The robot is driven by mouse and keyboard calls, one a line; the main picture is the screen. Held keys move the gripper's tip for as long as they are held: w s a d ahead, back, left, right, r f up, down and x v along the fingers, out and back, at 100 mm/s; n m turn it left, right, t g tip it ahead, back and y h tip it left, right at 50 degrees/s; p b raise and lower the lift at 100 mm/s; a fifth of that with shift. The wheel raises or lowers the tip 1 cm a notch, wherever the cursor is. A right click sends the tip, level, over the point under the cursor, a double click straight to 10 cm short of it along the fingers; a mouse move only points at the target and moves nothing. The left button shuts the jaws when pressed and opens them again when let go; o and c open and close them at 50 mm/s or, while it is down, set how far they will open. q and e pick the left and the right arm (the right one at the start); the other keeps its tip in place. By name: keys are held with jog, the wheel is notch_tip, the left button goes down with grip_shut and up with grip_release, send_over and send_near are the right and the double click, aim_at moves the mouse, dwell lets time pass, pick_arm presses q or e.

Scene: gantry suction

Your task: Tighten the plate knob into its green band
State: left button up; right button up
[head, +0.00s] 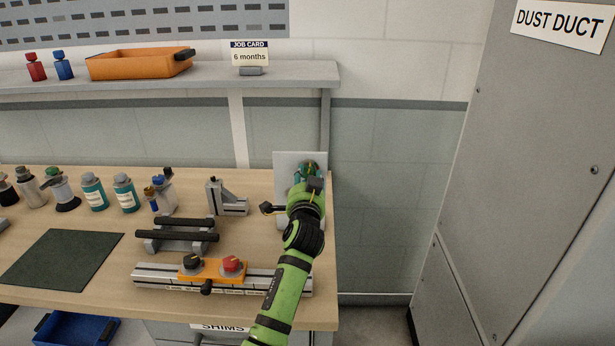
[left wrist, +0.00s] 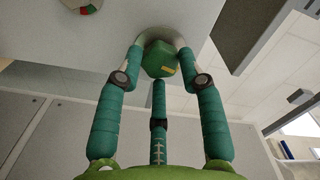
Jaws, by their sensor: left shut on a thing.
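The upright grey plate (head: 286,160) stands at the right end of the bench. My left gripper (head: 308,174) is in front of it and hides most of its middle. In the left wrist view the green plate knob (left wrist: 159,62), with a yellow mark on its side, sits between the teal fingers of my left gripper (left wrist: 160,48). The fingers are shut around the knob, close to the plate's face. A round white gauge (left wrist: 84,4) with a red and green band is cut off at the top left there; its pointer cannot be read. My right gripper is out of view.
An orange block with black and red knobs (head: 232,264) sits on a rail at the front. Black bars (head: 184,222), a grey bracket (head: 226,200) and several bottles (head: 125,193) stand left of my arm. A shelf (head: 130,80) runs above; a grey cabinet (head: 540,150) stands right.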

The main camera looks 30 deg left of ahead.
pick_arm(q)
jog(key=shift+r, duration=0.5)
jog(key=o, duration=1.1)
jog(key=shift+o, duration=0.2)
jog(key=shift+w+f, duration=0.15)
jog(key=shift+f, duration=0.2)
jog(key=v, duration=1.2)
jog(key=shift+a, duration=0.15)
